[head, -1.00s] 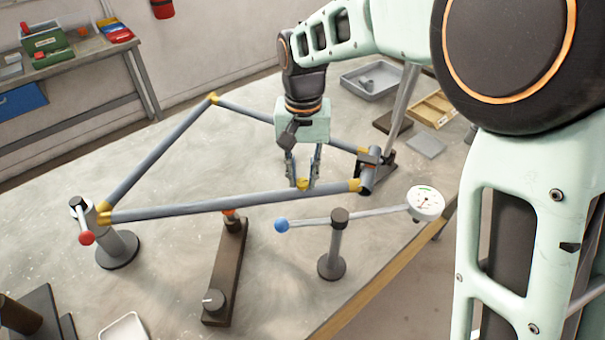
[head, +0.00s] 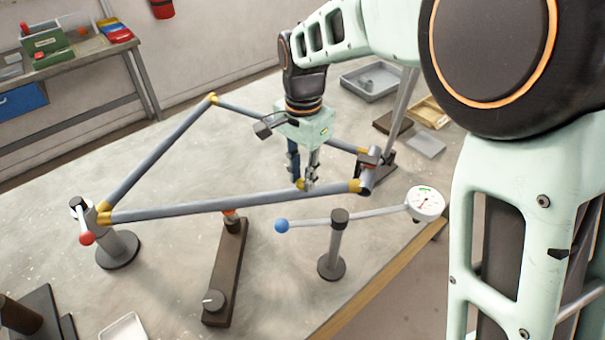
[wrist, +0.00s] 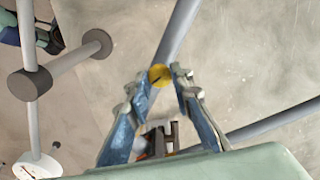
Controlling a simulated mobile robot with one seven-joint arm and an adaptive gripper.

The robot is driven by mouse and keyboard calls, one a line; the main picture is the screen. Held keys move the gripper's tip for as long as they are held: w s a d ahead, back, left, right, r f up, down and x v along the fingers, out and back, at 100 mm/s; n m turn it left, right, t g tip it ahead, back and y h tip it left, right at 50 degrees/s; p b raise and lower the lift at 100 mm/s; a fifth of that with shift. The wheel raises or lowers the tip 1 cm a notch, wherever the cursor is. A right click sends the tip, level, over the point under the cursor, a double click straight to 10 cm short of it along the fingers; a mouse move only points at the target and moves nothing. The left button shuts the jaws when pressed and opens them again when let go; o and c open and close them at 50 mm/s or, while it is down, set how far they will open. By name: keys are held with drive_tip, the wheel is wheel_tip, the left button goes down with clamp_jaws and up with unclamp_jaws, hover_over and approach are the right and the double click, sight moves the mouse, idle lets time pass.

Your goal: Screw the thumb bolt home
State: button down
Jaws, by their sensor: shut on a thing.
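The thumb bolt (head: 299,184) has a yellow head and sits at the near tube of the grey bicycle frame (head: 200,208). In the wrist view its round yellow head (wrist: 160,75) shows a dark mark and lies between the fingertips. My gripper (head: 302,184) points down from above and is shut on the bolt's head; its fingers (wrist: 161,79) also show in the wrist view. The fingers hide part of the bolt in the head view. How deep its thread sits cannot be seen.
A post with a blue-balled lever (head: 282,226) and a dial gauge (head: 425,203) stands in front. A red-knobbed clamp (head: 87,238) holds the frame's left corner. A dark bar (head: 226,270) lies below the frame. Grey and wooden trays (head: 370,80) are at the back right.

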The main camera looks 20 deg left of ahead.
sight(303, 182)
drive_tip(key=shift+w+a+r, duration=0.1)
drive_tip(key=shift+r, duration=0.1)
drive_tip(key=c, duration=1.9)
unclamp_jaws()
drive_tip(key=shift+o, duration=1.1)
drive_tip(key=shift+f, duration=0.1)
wheel_tip(303, 182, up, 12)
drive_tip(key=shift+c, duration=0.2)
